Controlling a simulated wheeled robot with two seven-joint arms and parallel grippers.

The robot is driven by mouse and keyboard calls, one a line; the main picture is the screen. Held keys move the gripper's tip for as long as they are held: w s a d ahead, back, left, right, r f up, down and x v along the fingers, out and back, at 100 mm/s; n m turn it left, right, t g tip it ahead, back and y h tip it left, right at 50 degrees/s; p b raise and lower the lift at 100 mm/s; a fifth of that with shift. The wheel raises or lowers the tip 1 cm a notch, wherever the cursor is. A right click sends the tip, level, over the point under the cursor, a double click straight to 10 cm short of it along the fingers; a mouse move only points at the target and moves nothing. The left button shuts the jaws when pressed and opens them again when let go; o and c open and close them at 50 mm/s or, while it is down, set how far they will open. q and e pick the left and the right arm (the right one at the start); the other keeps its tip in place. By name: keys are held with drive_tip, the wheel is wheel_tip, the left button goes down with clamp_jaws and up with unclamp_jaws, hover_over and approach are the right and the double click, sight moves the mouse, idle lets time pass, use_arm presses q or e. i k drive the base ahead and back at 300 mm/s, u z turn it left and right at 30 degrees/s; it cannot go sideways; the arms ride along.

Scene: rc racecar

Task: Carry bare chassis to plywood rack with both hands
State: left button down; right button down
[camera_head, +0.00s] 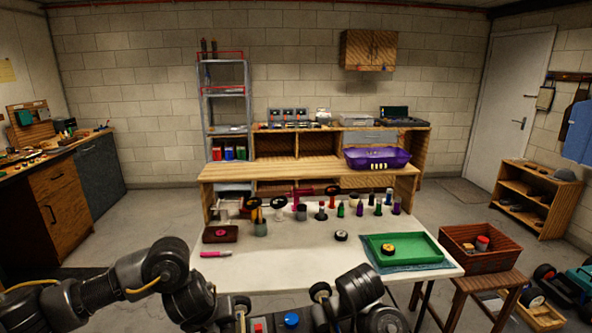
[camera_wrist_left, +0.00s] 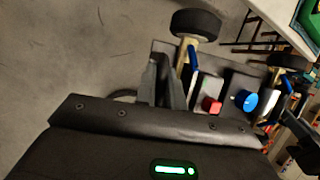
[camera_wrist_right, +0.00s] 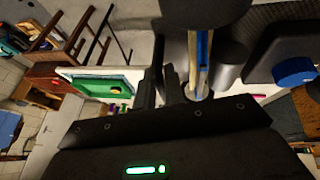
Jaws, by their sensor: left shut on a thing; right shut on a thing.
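The chassis shows at the bottom edge of the head view, cut off by the frame, with a red block (camera_head: 258,327), a blue round cap (camera_head: 291,319) and black wheels. In the left wrist view the chassis (camera_wrist_left: 208,85) shows a wheel, a brass and blue strut and the red and blue parts. My left gripper (camera_wrist_left: 166,78) is shut on its dark edge. My right gripper (camera_wrist_right: 172,82) is shut on the chassis by another blue and brass strut (camera_wrist_right: 202,50). Wooden shelving stands low at right (camera_head: 537,198); I cannot tell whether it is the plywood rack.
A white table (camera_head: 290,265) in front holds several coloured tools, a dark red box and a green tray (camera_head: 432,256). A red crate (camera_head: 475,262) on a stool stands right of it. A wooden workbench (camera_head: 285,172) is behind. A wheeled car (camera_head: 570,290) is at lower right.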

sight(250, 169)
drive_tip(key=u, duration=0.75)
drive_tip(key=i, duration=1.4)
drive_tip(key=z, duration=0.75)
